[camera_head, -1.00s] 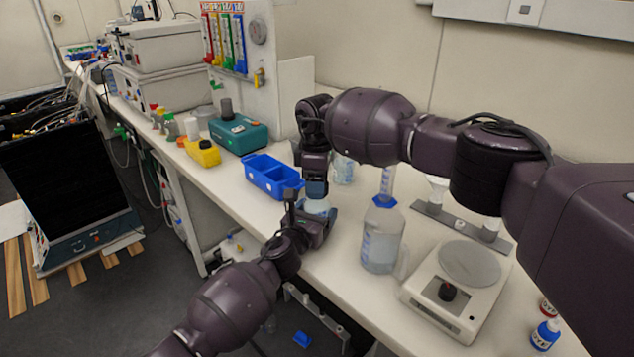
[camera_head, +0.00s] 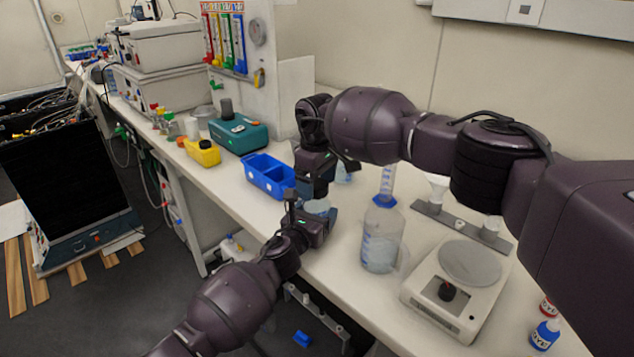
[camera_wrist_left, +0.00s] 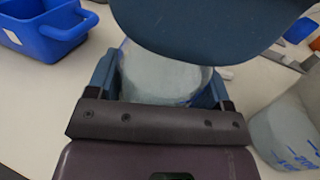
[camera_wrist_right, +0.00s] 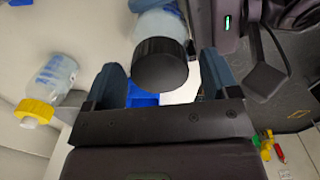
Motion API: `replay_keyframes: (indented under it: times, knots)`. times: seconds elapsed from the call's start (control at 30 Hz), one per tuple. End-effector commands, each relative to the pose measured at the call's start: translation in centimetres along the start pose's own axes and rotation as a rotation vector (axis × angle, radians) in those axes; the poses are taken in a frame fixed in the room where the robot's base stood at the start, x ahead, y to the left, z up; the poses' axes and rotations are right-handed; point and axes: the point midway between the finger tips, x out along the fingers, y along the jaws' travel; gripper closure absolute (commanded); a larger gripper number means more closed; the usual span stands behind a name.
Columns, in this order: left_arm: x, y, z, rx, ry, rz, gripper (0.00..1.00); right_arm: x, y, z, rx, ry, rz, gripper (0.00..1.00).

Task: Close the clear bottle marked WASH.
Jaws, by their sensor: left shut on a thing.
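A clear bottle (camera_head: 317,207) stands on the bench near its front edge, mostly hidden by the grippers. My left gripper (camera_wrist_left: 165,90) is shut around its body. In the right wrist view, a black cap (camera_wrist_right: 160,66) sits at the top of this bottle (camera_wrist_right: 158,27). I cannot tell how tightly the cap is seated. My right gripper (camera_wrist_right: 160,85) is directly above, open, with the cap between its fingers and a visible gap on both sides. The word WASH cannot be read in these views.
A blue tray (camera_head: 250,172) lies left of the held bottle. A yellow-capped bottle (camera_wrist_right: 52,82) is close by in the right wrist view. The bench's front edge is close to the left gripper.

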Motion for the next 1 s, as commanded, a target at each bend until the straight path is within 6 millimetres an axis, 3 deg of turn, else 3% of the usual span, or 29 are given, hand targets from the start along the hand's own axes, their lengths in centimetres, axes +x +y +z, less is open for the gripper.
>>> replay_keyframes:
  times: [0.27,0.7,0.93,1.0]
  knots:
    - [0.0,0.0,-0.1,0.0,0.001,0.001,0.93,-0.1,0.0,0.0,0.0,0.0,0.0,0.19]
    - [0.0,0.0,-0.1,0.001,0.001,0.0,0.93,-4.2,0.0,0.0,0.0,0.0,0.0,0.19]
    - [0.0,0.0,-0.1,0.0,0.001,0.0,0.93,-4.4,0.0,0.0,0.0,-0.001,-0.001,0.19]
    - [0.0,0.0,-0.1,0.0,0.001,0.0,0.93,-4.3,0.0,0.1,0.0,-0.001,-0.001,0.24]
